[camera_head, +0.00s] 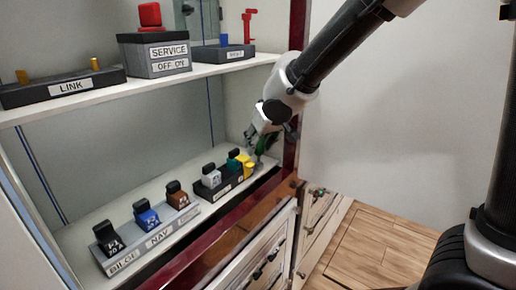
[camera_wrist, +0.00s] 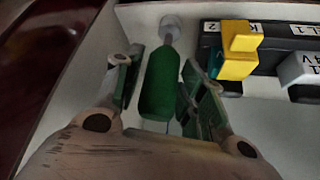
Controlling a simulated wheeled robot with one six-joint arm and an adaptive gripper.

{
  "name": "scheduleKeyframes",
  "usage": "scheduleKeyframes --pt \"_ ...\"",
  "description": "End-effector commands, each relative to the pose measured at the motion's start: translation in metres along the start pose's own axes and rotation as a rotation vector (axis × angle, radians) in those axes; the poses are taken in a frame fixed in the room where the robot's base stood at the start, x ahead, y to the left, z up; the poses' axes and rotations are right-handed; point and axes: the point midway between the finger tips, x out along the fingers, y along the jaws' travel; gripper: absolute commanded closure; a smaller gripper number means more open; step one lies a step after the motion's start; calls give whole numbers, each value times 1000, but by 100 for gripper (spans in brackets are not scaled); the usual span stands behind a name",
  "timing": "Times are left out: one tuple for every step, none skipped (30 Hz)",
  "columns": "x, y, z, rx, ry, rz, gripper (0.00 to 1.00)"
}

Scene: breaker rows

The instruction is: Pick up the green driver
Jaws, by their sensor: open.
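The green driver (camera_wrist: 160,86) lies on the lower shelf, with a thick green handle and a grey metal tip pointing away from my gripper in the wrist view. In the head view the driver (camera_head: 262,145) shows only in part at the right end of the shelf, behind my gripper (camera_head: 258,141). In the wrist view my gripper (camera_wrist: 163,90) is open, with one finger on each side of the handle. A gap shows between the handle and each finger. The near end of the handle is close to the gripper's palm.
A dark breaker row with a yellow switch (camera_wrist: 238,52) and a grey switch (camera_wrist: 300,68) stands just right of the driver. Another row, labelled BILGE and NAV (camera_head: 150,245), is further left. The upper shelf (camera_head: 215,70) overhangs. A dark red edge (camera_wrist: 45,60) borders the shelf.

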Motion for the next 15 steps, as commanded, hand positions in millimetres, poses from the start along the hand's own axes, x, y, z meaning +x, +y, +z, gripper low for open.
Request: scheduleKeyframes --pt "12 0 0 0 -6 2 60" --pt "17 0 0 0 -5 1 60" --pt "20 1 -1 0 -2 4 60" --pt "22 1 -2 0 -2 4 60" --pt "24 1 -2 0 -1 4 60" --pt "27 0 -2 -1 0 3 60" --pt "29 0 -2 1 -1 3 60" --pt "31 0 -2 0 -2 2 60" --pt "33 0 -1 0 -2 2 60" --pt "34 0 -1 0 -2 1 60" --pt "34 0 -1 1 -2 0 60" --pt "34 -1 -1 2 -2 0 60" --pt "34 -1 -2 1 -1 0 60" --pt "34 -1 -2 1 -1 0 60" --pt "34 -1 -2 1 -1 0 60"
